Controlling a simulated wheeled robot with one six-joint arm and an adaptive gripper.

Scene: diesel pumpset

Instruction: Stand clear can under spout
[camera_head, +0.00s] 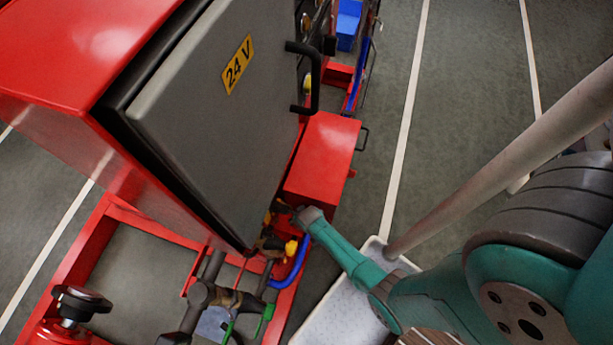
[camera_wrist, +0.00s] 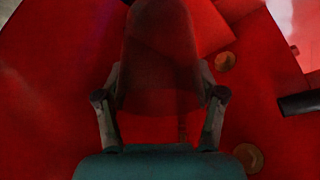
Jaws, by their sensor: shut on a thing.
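In the wrist view my gripper (camera_wrist: 160,82) has one finger on each side of a rounded, see-through, dark reddish body, which I take to be the clear can (camera_wrist: 158,45). The fingers are shut on it, and red surfaces show behind and through it. In the head view my teal arm reaches in from the lower right to the red machine, beside the grey cabinet door. The can cannot be made out there. I cannot pick out the spout for certain in either view.
A grey cabinet door (camera_head: 215,110) marked 24 V, with a black handle (camera_head: 315,75), stands close to my arm. A red box (camera_head: 322,160) lies just beyond. A blue hose (camera_head: 295,265) and pipes sit below. A white tray (camera_head: 330,315) is under my arm.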

